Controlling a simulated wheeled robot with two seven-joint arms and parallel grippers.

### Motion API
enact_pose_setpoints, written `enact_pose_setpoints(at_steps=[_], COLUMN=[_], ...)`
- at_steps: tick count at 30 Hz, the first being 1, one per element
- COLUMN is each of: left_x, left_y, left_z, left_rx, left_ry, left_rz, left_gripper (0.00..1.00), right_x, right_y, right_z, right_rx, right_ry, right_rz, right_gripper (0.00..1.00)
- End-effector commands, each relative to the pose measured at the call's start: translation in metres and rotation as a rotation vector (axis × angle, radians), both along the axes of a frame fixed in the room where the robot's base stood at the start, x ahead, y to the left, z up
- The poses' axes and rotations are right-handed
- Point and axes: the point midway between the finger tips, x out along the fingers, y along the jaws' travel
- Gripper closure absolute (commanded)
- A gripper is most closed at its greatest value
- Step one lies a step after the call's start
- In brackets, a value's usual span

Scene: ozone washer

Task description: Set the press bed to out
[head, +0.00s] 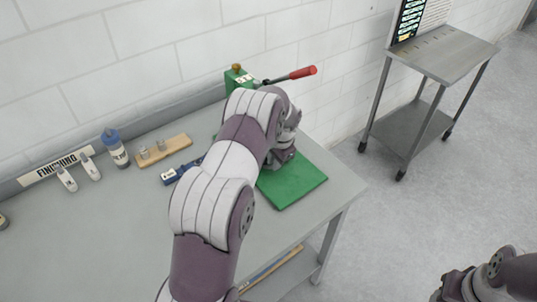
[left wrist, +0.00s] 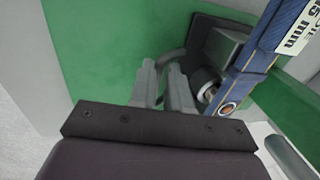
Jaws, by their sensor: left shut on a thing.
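The green press (head: 240,80) stands at the back of the bench against the wall, with a red-gripped lever (head: 302,72) pointing right. Its green base plate (head: 295,185) lies at the bench's right end, and my left arm covers much of the press. In the left wrist view, my left gripper (left wrist: 165,72) is over the green plate (left wrist: 95,50). Its two grey fingers are shut on a thin, dark curved handle (left wrist: 172,54). The handle leads toward a dark bed part with a grey block (left wrist: 222,46). Where they join is partly hidden.
A blue tool with a white label (head: 172,177) lies left of my arm; a blue labelled bar (left wrist: 250,60) shows close right of the fingers. A wooden block (head: 165,150), bottles (head: 115,150) and the "FINISHING" strip (head: 52,168) are farther left. A steel cart (head: 440,58) stands right.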

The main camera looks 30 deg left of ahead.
Motion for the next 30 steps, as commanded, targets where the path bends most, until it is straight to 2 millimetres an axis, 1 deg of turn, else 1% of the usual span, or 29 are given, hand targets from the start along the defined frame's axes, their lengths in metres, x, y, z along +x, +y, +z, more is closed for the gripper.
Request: enact_pose_setpoints(at_steps=[1, 3, 6, 9, 12, 15, 23, 24, 25, 26, 30], left_x=[-0.006, -0.014, -0.025, -0.032, -0.037, -0.039, -0.041, -0.041, -0.042, -0.042, -0.041], left_y=[-0.015, -0.035, -0.06, -0.079, -0.089, -0.094, -0.095, -0.095, -0.095, -0.094, -0.094], left_z=[0.001, 0.0, 0.0, 0.0, 0.0, 0.0, -0.002, -0.002, -0.003, -0.003, -0.002], left_rx=[-0.002, -0.002, -0.002, -0.002, -0.001, -0.002, -0.004, -0.003, -0.003, -0.003, -0.003], left_ry=[0.002, 0.001, 0.001, -0.001, 0.0, 0.0, 0.004, 0.005, 0.006, 0.006, 0.004], left_rz=[-0.004, -0.005, -0.003, -0.002, -0.001, 0.002, 0.003, 0.003, 0.002, 0.002, 0.002], left_gripper=[1.0, 1.0, 1.0, 1.0, 1.0, 1.0, 1.0, 0.77, 0.67, 0.62, 0.62], right_x=[0.0, 0.0, 0.0, 0.0, 0.0, 0.0, 0.0, 0.0, 0.0, 0.0, 0.0], right_y=[0.0, 0.0, 0.0, 0.0, 0.0, 0.0, 0.0, 0.0, 0.0, 0.0, 0.0], right_z=[0.001, 0.0, -0.001, -0.002, -0.003, -0.003, -0.003, -0.003, -0.003, -0.003, -0.003], right_rx=[0.0, 0.0, 0.0, 0.0, 0.0, 0.0, 0.0, 0.0, 0.0, 0.0, 0.0], right_ry=[0.0, 0.0, 0.0, 0.0, 0.0, 0.0, 0.0, 0.0, 0.0, 0.0, 0.0], right_rz=[0.0, 0.0, 0.0, 0.0, 0.0, 0.0, 0.0, 0.0, 0.0, 0.0, 0.0], right_gripper=[0.57, 0.57, 0.57, 0.57, 0.57, 0.57, 0.57, 0.57, 0.57, 0.57, 0.57])
